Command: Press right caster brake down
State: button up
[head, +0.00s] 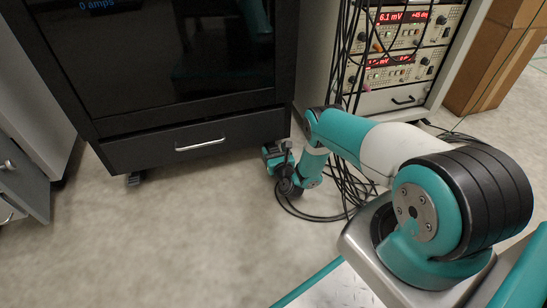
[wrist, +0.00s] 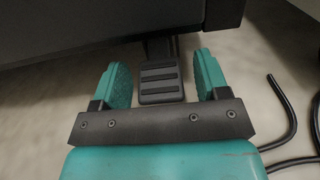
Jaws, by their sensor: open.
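The right caster brake is a dark ridged pedal (wrist: 160,82) under the cabinet's lower edge in the wrist view. My gripper (wrist: 162,80) is open, with one teal finger on each side of the pedal and a gap to both. The pedal appears between the fingers; I cannot tell whether anything touches it. In the head view my gripper (head: 276,154) is low at the right front corner of the black cabinet (head: 190,150), and my arm hides the right caster there. The left caster (head: 134,179) shows under the cabinet's left front corner.
Black cables (head: 340,195) lie looped on the floor right of my gripper, and also show in the wrist view (wrist: 285,115). An instrument rack (head: 400,70) stands at the right, with a cardboard box (head: 495,60) beyond. The floor before the cabinet is clear.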

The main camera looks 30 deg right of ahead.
jog(key=shift+w+d+f+b, duration=0.2)
jog(key=shift+w+b, duration=0.2)
jog(key=shift+b, duration=0.2)
jog(key=shift+w+r, duration=0.1)
jog(key=shift+r, duration=0.05)
jog(key=shift+r, duration=0.1)
jog(key=c, duration=0.9)
jog(key=shift+p, duration=0.85)
jog(key=shift+t+p, duration=0.5)
jog(key=shift+p, duration=0.05)
jog(key=shift+f, duration=0.2)
